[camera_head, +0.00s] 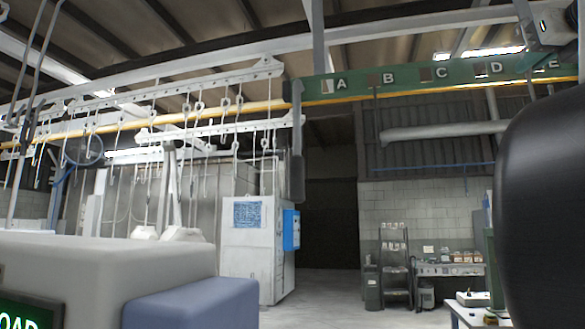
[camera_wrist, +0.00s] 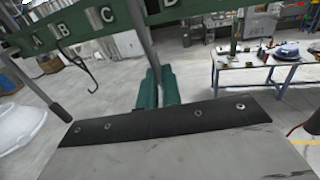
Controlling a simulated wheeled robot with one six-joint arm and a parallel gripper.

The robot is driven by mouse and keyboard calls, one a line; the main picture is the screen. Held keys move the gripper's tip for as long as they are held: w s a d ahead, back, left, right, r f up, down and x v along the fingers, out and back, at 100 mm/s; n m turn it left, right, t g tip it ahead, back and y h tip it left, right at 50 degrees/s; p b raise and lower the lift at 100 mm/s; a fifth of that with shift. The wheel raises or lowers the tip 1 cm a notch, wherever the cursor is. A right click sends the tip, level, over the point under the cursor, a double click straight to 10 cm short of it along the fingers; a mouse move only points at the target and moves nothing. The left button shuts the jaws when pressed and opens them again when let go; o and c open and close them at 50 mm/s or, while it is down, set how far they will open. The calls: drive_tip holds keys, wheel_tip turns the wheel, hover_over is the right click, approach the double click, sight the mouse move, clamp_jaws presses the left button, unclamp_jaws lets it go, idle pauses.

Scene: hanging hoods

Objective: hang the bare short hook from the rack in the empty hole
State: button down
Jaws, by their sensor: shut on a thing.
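In the wrist view my gripper (camera_wrist: 160,88), with teal fingers, is shut on a grey rod (camera_wrist: 143,35), seemingly the shank of a short hook. The rod runs up across the green lettered beam (camera_wrist: 128,16) between C and D. Its ends are not clearly visible, and I cannot tell whether it touches the beam. A thin dark hook (camera_wrist: 88,75) hangs below the beam near B. In the head view the beam (camera_head: 400,85) carries letters A to E with openings beside them; a hook (camera_head: 377,110) hangs beside B.
A rack of white bars (camera_head: 215,130) with several hooks hangs at the left in the head view. A yellow rail (camera_head: 400,95) runs along the beam. A workbench (camera_wrist: 270,68) stands at the right in the wrist view. A grey bar (camera_wrist: 40,92) crosses at left.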

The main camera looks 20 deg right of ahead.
drive_tip(key=x, duration=0.7)
drive_tip(key=shift+w+f, duration=0.25)
drive_tip(key=shift+w, duration=0.15)
drive_tip(key=shift+w+d, duration=0.3)
drive_tip(key=shift+w, duration=0.1)
drive_tip(key=shift+w, duration=0.15)
idle(0.6)
drive_tip(key=shift+x, duration=1)
drive_tip(key=shift+x, duration=1.5)
drive_tip(key=shift+f, duration=1.35)
